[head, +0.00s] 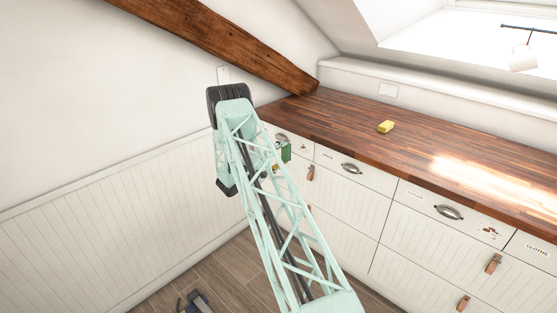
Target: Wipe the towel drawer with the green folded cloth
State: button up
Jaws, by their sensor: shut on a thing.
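The green folded cloth (286,152) shows just right of my arm, in front of the leftmost drawer front (296,143). My gripper (277,160) is shut on the cloth. It is mostly hidden behind my mint lattice arm. I cannot tell whether the cloth touches the drawer front. Brown marks show on that leftmost front beside the cloth. Another drawer front (425,204) further right bears brown smudges near its right end. The small labels on these fronts are too small to read, so I cannot tell which is the towel drawer.
A wooden worktop (330,125) runs above the drawers, with a yellow sponge (386,127) on it. A drawer labelled CLOTHS (537,250) is at the right edge. A sloping beam (215,40) hangs over the left end. A blue-and-dark object (195,302) lies on the floor.

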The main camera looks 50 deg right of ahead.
aim_at(290, 150)
jog(key=shift+d, duration=0.2)
dwell(0.4)
jog(key=shift+s+d, duration=0.15)
jog(key=shift+d, duration=1.25)
jog(key=shift+s+d, duration=0.15)
jog(key=shift+d, duration=1.25)
jog(key=shift+d+b, duration=0.35)
jog(key=shift+d, duration=0.65)
jog(key=shift+s, duration=0.1)
jog(key=shift+s+a, duration=0.15)
jog(key=shift+s, duration=0.8)
jog(key=shift+s+a, duration=0.15)
jog(key=shift+s, duration=0.8)
jog(key=shift+s, duration=0.15)
jog(key=shift+s+b, duration=0.5)
jog(key=shift+s, duration=1.25)
